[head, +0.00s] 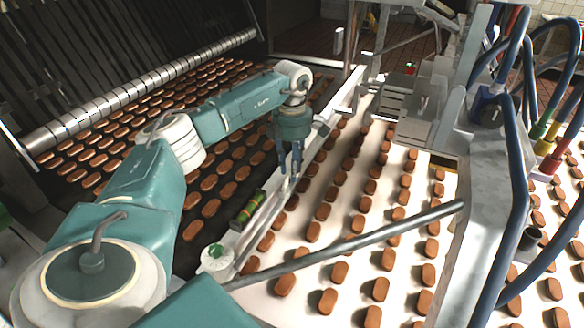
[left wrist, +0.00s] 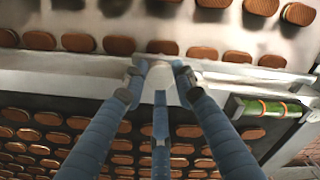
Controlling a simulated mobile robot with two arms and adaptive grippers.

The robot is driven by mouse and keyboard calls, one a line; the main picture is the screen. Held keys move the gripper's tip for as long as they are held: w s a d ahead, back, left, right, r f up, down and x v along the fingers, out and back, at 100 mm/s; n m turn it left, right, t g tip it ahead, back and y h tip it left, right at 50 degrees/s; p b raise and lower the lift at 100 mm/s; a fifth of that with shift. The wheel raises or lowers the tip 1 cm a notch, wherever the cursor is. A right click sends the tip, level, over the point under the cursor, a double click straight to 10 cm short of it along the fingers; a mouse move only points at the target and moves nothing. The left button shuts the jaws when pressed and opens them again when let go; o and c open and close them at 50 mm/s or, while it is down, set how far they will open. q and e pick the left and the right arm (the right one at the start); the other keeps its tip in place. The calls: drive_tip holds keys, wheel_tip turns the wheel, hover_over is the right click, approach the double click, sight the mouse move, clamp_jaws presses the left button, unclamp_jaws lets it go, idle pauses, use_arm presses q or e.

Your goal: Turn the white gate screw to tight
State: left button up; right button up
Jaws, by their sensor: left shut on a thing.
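My left gripper (head: 291,172) reaches down from above onto the pale gate rail (head: 262,213) between the dark belt and the white belt. In the left wrist view, the blue fingers of my left gripper (left wrist: 160,80) are shut around the white gate screw (left wrist: 159,74). Only part of the screw's pale surface shows between the fingertips. In the head view the fingers mostly hide it. How far the screw is turned cannot be told. My right gripper is not in view.
A green level vial (head: 247,210) lies on the rail near the gripper. Rows of brown biscuits cover the dark belt (head: 190,255) and white belt (head: 345,270). A grey rod (head: 350,245) crosses the foreground.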

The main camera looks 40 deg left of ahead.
use_arm(q)
drive_tip(key=o, duration=1.2)
wheel_tip(320, 180, up, 12)
drive_tip(key=shift+r, duration=0.1)
drive_tip(key=shift+c, duration=0.2)
